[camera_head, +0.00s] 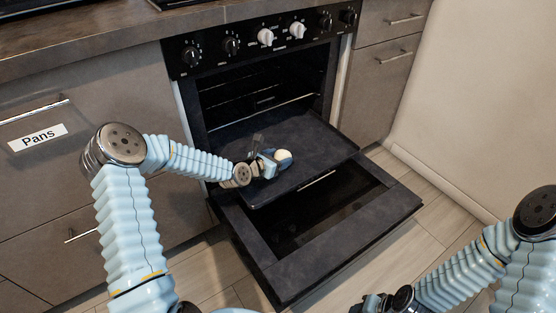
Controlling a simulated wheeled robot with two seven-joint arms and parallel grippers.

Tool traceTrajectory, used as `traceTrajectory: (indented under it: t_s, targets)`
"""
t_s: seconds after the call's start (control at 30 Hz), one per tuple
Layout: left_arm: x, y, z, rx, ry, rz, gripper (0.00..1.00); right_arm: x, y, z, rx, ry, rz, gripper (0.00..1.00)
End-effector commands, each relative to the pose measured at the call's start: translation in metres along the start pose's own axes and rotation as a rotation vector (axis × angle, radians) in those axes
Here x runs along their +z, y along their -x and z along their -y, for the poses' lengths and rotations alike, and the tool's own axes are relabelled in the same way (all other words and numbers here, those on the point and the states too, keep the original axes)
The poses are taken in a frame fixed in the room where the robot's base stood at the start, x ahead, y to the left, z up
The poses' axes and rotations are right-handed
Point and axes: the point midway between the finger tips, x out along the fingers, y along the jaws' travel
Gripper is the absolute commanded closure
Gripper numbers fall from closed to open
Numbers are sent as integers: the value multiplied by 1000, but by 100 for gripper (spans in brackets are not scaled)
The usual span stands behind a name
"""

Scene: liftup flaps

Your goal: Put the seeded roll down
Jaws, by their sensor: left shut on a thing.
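The seeded roll (284,155) shows as a small pale rounded thing at the end of my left gripper (274,160). The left gripper is shut on it, and its fingers hide part of it. Both are over the dark oven tray (318,168), which sticks out of the oven. I cannot tell whether the roll touches the tray. My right gripper (372,303) is at the bottom edge, low in front of the oven, partly cut off; its jaws are too unclear to read.
The oven door (350,232) is folded down below the tray. The oven's knob panel (265,38) is above the opening. Drawers, one labelled Pans (38,137), are at the left, and a cabinet (375,85) is at the right. The tray's right part is bare.

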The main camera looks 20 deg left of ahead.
Motion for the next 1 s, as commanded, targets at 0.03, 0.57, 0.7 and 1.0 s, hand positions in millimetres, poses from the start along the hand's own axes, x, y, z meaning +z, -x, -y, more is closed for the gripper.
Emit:
traceTrajectory:
  t_s: [0.03,0.57,0.7,1.0]
  targets:
    - [-2,-1,0,0,-1,1,85,0,0,0,0,0,0,57]
    - [-14,-5,0,0,2,-2,85,1,-9,-2,-2,1,2,57]
    - [-19,-6,1,-2,3,-6,85,1,-12,-3,-3,1,3,57]
    - [-23,-6,2,-6,4,-14,14,1,-12,-3,-3,1,3,57]
